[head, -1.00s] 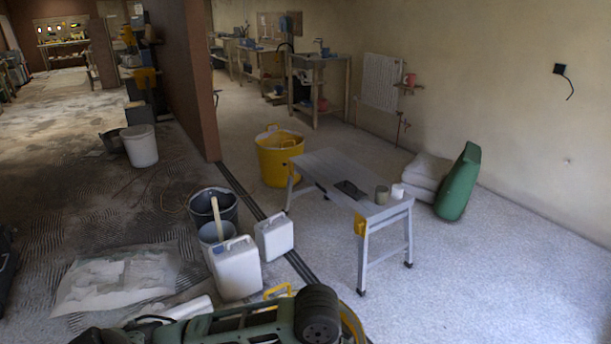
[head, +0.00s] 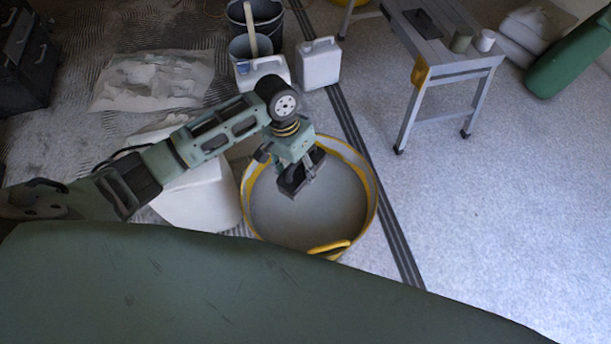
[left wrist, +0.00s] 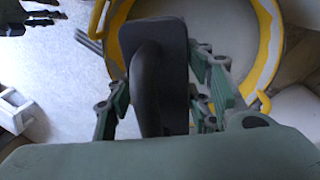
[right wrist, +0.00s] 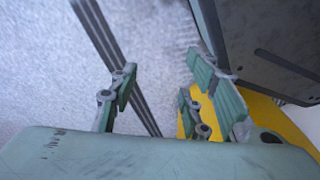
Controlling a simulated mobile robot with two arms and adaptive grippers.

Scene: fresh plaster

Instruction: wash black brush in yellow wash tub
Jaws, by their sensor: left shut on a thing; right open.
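The yellow wash tub (head: 373,190) stands on the floor in front of me, with grey liquid or a grey inside showing. My left gripper (head: 308,178) is over the tub and shut on the black brush (head: 290,188). In the left wrist view the black brush (left wrist: 147,85) sits between the fingers of the left gripper (left wrist: 165,105), with the yellow tub rim (left wrist: 268,40) below. I cannot tell whether the brush touches the liquid. My right gripper (right wrist: 150,100) is open and empty in the right wrist view; the head view does not show it.
White canisters (head: 320,64) and dark and grey buckets (head: 262,20) stand beyond the tub. A grey workbench (head: 440,50) with a black flat thing and two cups stands at the upper right. A crumpled sheet (head: 150,80) lies at the left. The floor right of the tub is clear.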

